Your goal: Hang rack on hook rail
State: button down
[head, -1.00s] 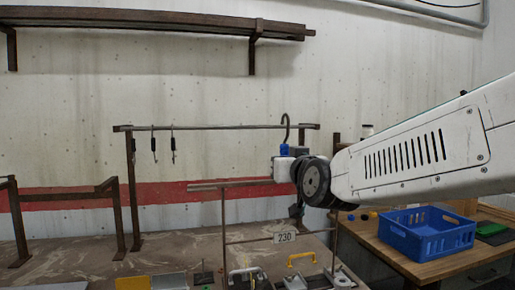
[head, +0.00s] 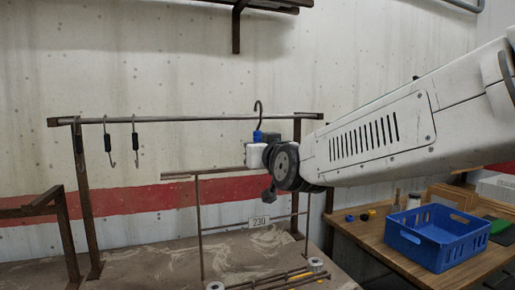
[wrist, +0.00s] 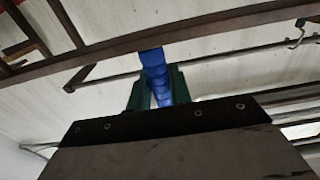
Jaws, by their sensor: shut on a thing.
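My gripper (head: 262,152) is shut on the blue grip, partly hidden by my wrist. In the wrist view the green fingers (wrist: 158,90) close on the blue grip (wrist: 153,63). The hook rail (head: 180,119) is a grey bar between rusty posts. The rack's hook tip appears above the rail in the picture. I cannot tell whether it is over or in front of it.
Black-handled hooks (head: 135,140) hang on the rail's left part; the stretch between them and the rack's hook is clear. A blue crate (head: 432,238) stands on a wooden table (head: 367,237) at right. A rusty frame (head: 40,207) stands at far left.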

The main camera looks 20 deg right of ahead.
jog(key=w, duration=1)
dwell(0.8)
jog(key=shift+w+a+r, duration=0.1)
jog(key=shift+w, duration=0.15)
jog(key=shift+w, duration=0.3)
dwell(0.4)
jog(key=shift+w, duration=1.3)
